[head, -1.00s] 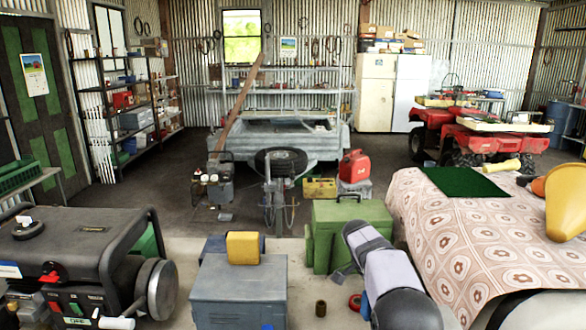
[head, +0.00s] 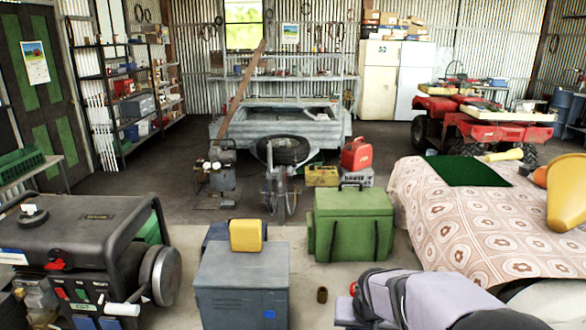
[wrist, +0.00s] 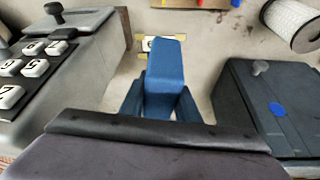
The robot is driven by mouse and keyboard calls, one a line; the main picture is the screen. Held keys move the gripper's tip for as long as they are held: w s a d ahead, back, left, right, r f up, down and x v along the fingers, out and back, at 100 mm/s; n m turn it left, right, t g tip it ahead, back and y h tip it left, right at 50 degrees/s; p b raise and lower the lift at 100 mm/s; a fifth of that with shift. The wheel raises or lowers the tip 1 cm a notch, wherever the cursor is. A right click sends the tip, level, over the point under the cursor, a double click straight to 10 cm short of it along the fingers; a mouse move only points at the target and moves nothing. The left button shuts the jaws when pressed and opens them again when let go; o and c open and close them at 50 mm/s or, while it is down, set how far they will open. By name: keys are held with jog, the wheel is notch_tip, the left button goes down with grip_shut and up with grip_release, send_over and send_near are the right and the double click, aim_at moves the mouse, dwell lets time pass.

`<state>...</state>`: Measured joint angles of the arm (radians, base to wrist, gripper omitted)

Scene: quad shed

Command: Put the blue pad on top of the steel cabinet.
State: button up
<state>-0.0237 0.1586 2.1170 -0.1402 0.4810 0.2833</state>
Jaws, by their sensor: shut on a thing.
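The blue pad (wrist: 166,60) shows in the wrist view as an upright-looking blue block. My gripper (wrist: 160,100) is shut on it, with a dark blue finger on each side. In the head view my arm reaches in at the lower right, and I cannot make out the fingers or the pad there.
A green chest (head: 350,225) stands behind and right of the cabinet. A generator (head: 80,245) is at the left and a cloth-covered table (head: 450,220) at the right. The wrist view shows a keypad device (wrist: 45,60), a dark box (wrist: 265,95) with a blue dot, and a white cylinder (wrist: 292,22).

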jog(key=shift+n+y, duration=0.3)
jog(key=shift+n, duration=0.5)
jog(key=shift+s+a+f, duration=0.1)
jog(key=shift+s+f, duration=0.05)
jog(key=shift+s, duration=0.6)
jog(key=shift+s+a+f, duration=0.1)
jog(key=shift+s+f, duration=0.05)
jog(key=shift+s, duration=0.65)
jog(key=shift+s+a+f, duration=0.1)
jog(key=shift+s+f, duration=0.05)
jog(key=shift+s, duration=0.6)
notch_tip(320, 180, up, 5)
jog(key=shift+r, duration=0.2)
jog(key=w+d+m+g+h, duration=0.2)
jog(key=w+d+m, duration=0.4)
jog(key=w+m, duration=0.3)
jog(key=w+d+m+g+h, duration=0.2)
jog(key=w+d+m, duration=0.4)
jog(key=w+m, duration=0.3)
jog(key=shift+w+f+m+g+h+b, duration=0.2)
jog(key=shift+w+m+g+h+b, duration=0.1)
jog(key=shift+m+g+b, duration=0.15)
jog(key=shift+s+f, duration=0.1)
jog(key=shift+f, duration=2.85)
